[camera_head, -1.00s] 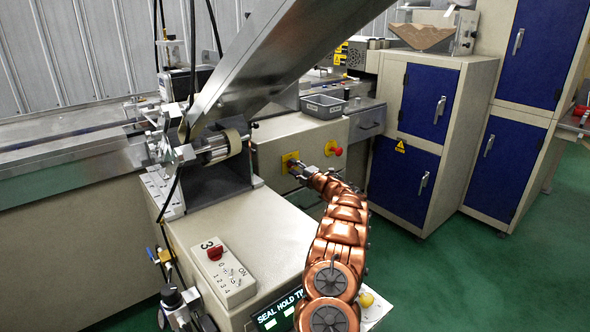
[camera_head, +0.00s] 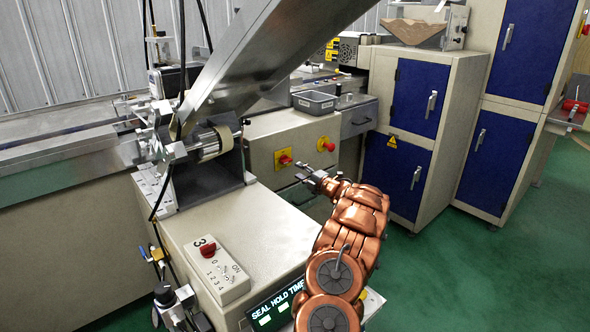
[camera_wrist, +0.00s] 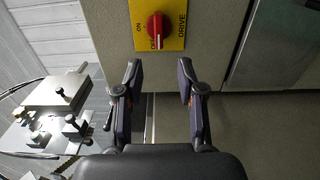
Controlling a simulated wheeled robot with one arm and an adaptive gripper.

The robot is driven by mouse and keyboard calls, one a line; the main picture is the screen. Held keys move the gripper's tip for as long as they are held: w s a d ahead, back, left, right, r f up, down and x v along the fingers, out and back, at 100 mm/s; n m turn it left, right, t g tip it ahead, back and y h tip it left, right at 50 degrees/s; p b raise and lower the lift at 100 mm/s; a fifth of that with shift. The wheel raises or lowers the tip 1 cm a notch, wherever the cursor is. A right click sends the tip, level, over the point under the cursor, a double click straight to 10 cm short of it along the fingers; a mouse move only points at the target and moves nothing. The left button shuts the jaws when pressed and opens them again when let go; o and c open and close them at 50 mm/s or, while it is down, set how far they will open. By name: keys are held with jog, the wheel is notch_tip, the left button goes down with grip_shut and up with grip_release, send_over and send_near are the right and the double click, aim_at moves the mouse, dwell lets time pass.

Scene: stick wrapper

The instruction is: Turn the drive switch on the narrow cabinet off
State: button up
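The drive switch (camera_head: 285,160) is a red knob on a yellow plate on the front of the narrow beige cabinet (camera_head: 262,148). In the wrist view the red knob (camera_wrist: 157,26) is at top centre, beside the word DRIVE. Its white mark points down in that picture, close to a small label that appears to read OFF. My gripper (camera_head: 304,174) is just in front of and below right of the switch, apart from it. In the wrist view my gripper (camera_wrist: 160,88) has its two dark fingers spread with nothing between them; the knob lies beyond the fingertips.
A red round button (camera_head: 326,144) on a yellow base sits right of the switch. A grey tray (camera_head: 315,102) stands on top behind. Blue-doored cabinets (camera_head: 416,97) are at the right. A control box with a red knob (camera_head: 208,250) is in front. Green floor is open at right.

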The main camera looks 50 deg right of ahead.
jog(key=shift+s+a, duration=0.2)
jog(key=shift+s, duration=1.7)
jog(key=shift+r, duration=0.1)
